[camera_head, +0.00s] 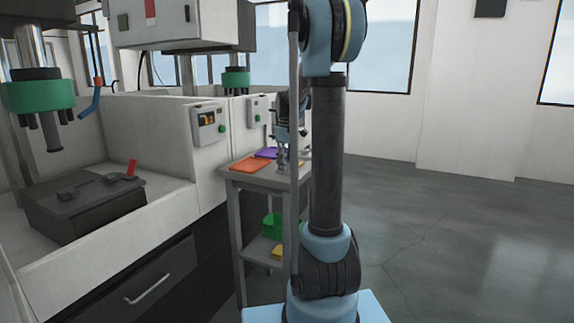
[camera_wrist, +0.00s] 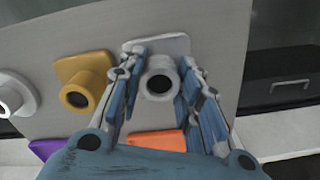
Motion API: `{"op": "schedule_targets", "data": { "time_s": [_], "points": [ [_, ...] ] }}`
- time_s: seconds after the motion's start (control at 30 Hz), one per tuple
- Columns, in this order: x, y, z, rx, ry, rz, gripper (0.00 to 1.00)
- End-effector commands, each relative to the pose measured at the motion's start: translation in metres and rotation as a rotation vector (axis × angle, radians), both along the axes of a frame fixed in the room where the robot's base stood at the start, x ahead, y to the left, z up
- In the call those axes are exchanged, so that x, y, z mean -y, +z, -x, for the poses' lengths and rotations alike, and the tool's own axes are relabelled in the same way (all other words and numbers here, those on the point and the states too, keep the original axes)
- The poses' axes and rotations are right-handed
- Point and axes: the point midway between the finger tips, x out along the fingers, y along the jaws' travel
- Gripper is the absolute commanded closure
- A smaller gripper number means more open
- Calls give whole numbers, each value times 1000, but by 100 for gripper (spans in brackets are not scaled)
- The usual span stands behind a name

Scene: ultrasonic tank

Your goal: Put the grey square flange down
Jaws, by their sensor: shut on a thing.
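The grey square flange (camera_wrist: 165,46), a square plate with a round hollow neck, is between the fingers of my gripper (camera_wrist: 160,63) in the wrist view. The fingers are closed on both sides of its neck. It is over the grey top of a small table (camera_wrist: 215,25); I cannot tell whether it touches the top. In the head view my gripper (camera_head: 283,153) is low over this table, partly hidden by my arm, and the flange is too small to make out.
A gold square flange (camera_wrist: 79,72) and a whitish flange (camera_wrist: 22,88) stand left of the held one. Orange (camera_head: 250,165) and purple (camera_head: 267,153) pads lie on the table. A green bin (camera_head: 272,226) sits below. White machine housings (camera_head: 150,140) flank the table's left.

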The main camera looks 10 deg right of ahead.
Motion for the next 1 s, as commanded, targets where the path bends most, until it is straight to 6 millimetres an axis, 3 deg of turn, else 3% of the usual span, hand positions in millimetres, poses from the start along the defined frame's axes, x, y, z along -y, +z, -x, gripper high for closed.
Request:
{"op": "schedule_targets", "data": {
  "time_s": [0.03, 0.07, 0.13, 0.57, 0.77, 1.0],
  "points": [
    [0, -1, 0, 0, 0, 0, 99],
    [0, -1, 0, 0, 1, 0, 62],
    [-1, -1, 0, 0, 1, 0, 48],
    [-1, 4, 0, 0, 1, 0, 48],
    [-1, 30, 0, 0, 1, 0, 48],
    [-1, 75, 0, 0, 1, 0, 48]
  ]
}}
